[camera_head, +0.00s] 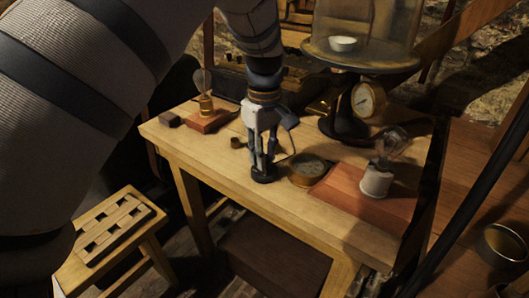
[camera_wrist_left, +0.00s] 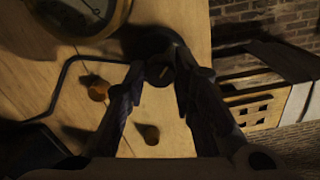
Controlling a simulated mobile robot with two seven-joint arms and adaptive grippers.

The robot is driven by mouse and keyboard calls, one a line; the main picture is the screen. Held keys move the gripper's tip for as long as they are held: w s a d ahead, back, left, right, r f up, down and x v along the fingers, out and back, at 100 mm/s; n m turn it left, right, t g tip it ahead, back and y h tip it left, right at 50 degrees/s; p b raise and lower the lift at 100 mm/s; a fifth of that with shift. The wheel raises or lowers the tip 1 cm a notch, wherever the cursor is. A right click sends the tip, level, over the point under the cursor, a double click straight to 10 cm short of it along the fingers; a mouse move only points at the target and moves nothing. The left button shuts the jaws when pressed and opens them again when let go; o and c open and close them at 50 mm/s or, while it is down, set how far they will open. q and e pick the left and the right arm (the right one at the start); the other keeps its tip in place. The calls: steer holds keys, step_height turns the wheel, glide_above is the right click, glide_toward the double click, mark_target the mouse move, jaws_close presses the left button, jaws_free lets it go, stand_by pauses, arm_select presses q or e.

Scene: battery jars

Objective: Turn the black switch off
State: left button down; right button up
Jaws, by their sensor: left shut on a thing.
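The black switch (camera_head: 264,176) is a small round black piece on the wooden table, near its front edge. My left gripper (camera_head: 263,158) points down at it from above, with its fingertips at the switch. In the left wrist view, the dark round switch (camera_wrist_left: 152,43) lies between and just beyond the fingertips of my left gripper (camera_wrist_left: 158,82), with a small pale mark at its middle. The fingers are shut on the switch and partly hide it, so I cannot tell its lever's position. My right gripper is not in view.
A bulb in a white holder (camera_head: 376,181) is on a reddish board farther right. Another bulb (camera_head: 205,103) is at the back left. A slotted wooden stand (camera_head: 117,226) is at lower left.

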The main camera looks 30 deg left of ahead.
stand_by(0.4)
arm_select(q)
steer(key=c, duration=1.3)
jaws_free()
steer(key=shift+c, duration=0.2)
step_height(320, 180, up, 12)
